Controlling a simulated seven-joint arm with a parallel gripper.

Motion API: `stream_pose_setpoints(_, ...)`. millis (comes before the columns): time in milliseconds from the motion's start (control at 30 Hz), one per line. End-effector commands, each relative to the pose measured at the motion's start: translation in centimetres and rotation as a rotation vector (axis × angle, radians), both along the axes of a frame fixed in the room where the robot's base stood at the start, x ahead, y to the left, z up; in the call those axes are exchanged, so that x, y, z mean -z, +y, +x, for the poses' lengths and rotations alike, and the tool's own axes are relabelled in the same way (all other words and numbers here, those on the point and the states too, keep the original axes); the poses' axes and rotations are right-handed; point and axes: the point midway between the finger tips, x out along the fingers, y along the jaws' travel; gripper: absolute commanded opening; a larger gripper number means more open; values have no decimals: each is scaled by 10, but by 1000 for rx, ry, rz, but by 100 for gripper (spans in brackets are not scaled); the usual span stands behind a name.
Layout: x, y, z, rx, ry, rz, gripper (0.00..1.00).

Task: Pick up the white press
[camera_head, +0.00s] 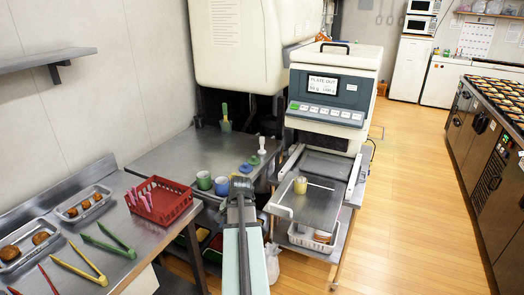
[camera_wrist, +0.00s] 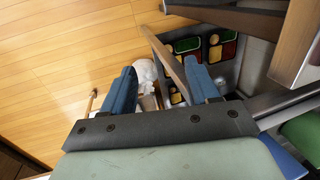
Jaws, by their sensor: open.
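The white press (camera_head: 262,146) stands upright on the steel table, toward its right side and beyond my gripper. It is small in the head view, and I cannot make it out in the wrist view. My gripper (camera_head: 241,186) is nearer the camera than the press, at the front edge of the table, and apart from it. In the wrist view my gripper (camera_wrist: 162,82) shows two blue fingers spread apart with nothing held between them.
Small green and blue pieces lie near the press. A green cup (camera_head: 204,180) and a blue cup (camera_head: 221,186) stand left of my gripper. A red basket (camera_head: 160,203) is farther left. The plating machine (camera_head: 330,90) with a yellow item (camera_head: 300,185) stands right.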

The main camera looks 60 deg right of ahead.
Motion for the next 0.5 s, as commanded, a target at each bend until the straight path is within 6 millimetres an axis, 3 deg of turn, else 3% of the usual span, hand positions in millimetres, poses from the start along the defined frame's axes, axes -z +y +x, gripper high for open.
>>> stream_pose_setpoints(233,-46,-57,-23,100,-36,-46,60)
stream_pose_setpoints(500,-84,-150,-8,71,-14,-140,60)
